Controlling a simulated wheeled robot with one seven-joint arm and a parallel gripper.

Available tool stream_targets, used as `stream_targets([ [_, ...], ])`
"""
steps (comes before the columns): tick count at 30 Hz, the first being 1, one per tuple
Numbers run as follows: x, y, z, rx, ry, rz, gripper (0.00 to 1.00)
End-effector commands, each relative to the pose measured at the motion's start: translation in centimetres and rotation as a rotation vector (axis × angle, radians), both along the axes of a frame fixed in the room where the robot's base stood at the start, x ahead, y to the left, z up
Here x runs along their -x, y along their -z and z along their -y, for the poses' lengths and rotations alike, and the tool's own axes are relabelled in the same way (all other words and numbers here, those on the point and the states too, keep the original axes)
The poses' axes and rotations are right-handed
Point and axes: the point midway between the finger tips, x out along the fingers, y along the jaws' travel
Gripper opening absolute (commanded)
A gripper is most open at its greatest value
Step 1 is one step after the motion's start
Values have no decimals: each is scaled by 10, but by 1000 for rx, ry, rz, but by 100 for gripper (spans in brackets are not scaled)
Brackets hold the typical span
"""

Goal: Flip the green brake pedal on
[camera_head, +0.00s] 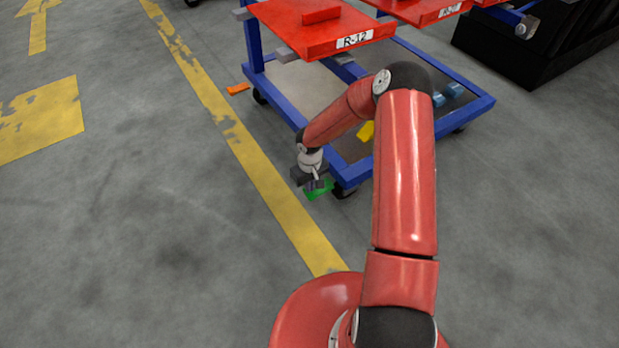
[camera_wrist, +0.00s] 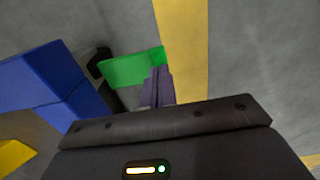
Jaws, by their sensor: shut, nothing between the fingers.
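The green brake pedal (camera_head: 319,191) is low on the near corner of the blue cart, beside its caster wheel. In the wrist view the pedal (camera_wrist: 135,67) is a flat green plate just beyond my fingertips. My gripper (camera_head: 318,184) is at the pedal, pointing down, with its fingers shut and empty. In the wrist view the shut fingers (camera_wrist: 158,82) overlap the pedal's near right edge. I cannot tell whether they touch it. The dark caster (camera_wrist: 99,62) shows left of the pedal.
The blue cart frame (camera_head: 276,107) carries red panels (camera_head: 320,28) above. An orange pedal (camera_head: 238,88) is at its far left corner, and a yellow piece (camera_head: 366,131) is near my arm. Black racks (camera_head: 500,55) stand at the back right. The floor left of the cart is clear.

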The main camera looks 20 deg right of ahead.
Motion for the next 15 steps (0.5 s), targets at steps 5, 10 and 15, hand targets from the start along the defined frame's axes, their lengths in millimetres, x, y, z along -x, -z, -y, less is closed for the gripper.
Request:
stream_targets([
  [5, 0, 9, 0, 0, -1, 1, 0],
  [10, 0, 10, 0, 0, -1, 1, 0],
  [15, 0, 10, 0, 0, -1, 1, 0],
])
